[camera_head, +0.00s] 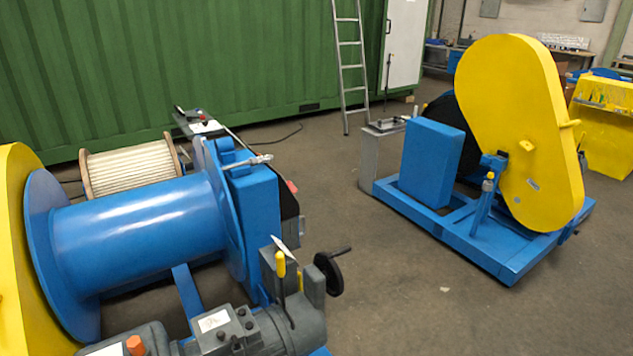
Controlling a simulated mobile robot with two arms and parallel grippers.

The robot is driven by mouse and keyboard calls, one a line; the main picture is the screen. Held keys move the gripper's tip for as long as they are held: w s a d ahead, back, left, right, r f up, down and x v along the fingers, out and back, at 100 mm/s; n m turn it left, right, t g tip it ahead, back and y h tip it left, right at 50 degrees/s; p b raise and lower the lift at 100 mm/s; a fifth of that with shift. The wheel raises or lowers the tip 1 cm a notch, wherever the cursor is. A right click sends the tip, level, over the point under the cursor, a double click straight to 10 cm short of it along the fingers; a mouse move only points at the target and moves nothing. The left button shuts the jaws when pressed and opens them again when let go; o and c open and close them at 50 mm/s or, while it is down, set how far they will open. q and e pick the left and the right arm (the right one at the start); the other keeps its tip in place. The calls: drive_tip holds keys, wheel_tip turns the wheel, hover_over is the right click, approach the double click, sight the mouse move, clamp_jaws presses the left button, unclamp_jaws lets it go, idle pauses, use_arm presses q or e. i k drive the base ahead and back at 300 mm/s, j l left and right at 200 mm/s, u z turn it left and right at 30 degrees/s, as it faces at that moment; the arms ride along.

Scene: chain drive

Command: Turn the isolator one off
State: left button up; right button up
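I cannot pick out isolator one for certain in the head view. Two flat grey wall boxes hang on the far back wall at the top right, one left (490,8) and one right (593,10). They are too small to show any label or switch position. Neither of my grippers shows in this view.
A blue winch drum (140,232) and grey motor unit (285,325) fill the near left. A yellow chain guard (520,130) stands on a blue frame (510,262) at right. A ladder (352,65) leans against a green container (200,60). Bare floor lies between the machines.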

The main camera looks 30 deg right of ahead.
sight(293, 189)
drive_tip(key=k+l, duration=0.1)
drive_tip(key=l, duration=1.85)
drive_tip(key=k+l, duration=0.15)
drive_tip(key=l, duration=0.85)
drive_tip(key=i+l, duration=0.25)
drive_tip(key=l+u, duration=0.05)
